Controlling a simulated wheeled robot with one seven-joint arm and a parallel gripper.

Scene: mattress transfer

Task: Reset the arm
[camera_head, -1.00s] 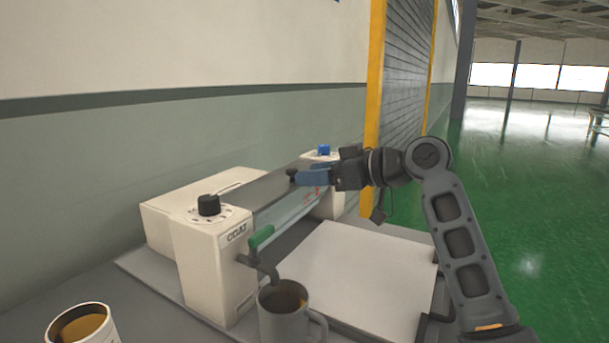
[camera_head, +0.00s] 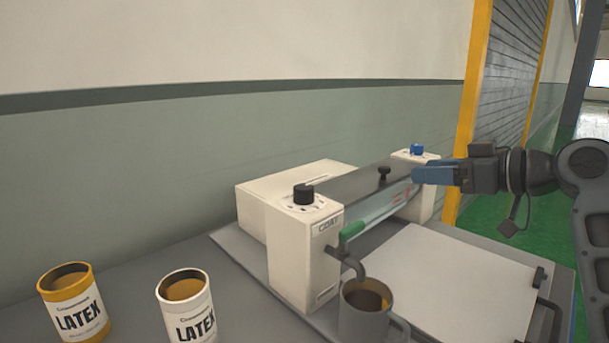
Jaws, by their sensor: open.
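My gripper (camera_head: 418,174) has blue fingers and points left, beside the right post of a white coating machine (camera_head: 305,253). It is a little right of the black knob (camera_head: 383,173) on the machine's cover, and I see nothing held in it. I cannot tell whether the fingertips touch the machine. My dark grey arm (camera_head: 588,190) reaches in from the right edge and is partly cut off.
A yellow LATEX can (camera_head: 75,312) and a white LATEX can (camera_head: 188,315) stand at left.

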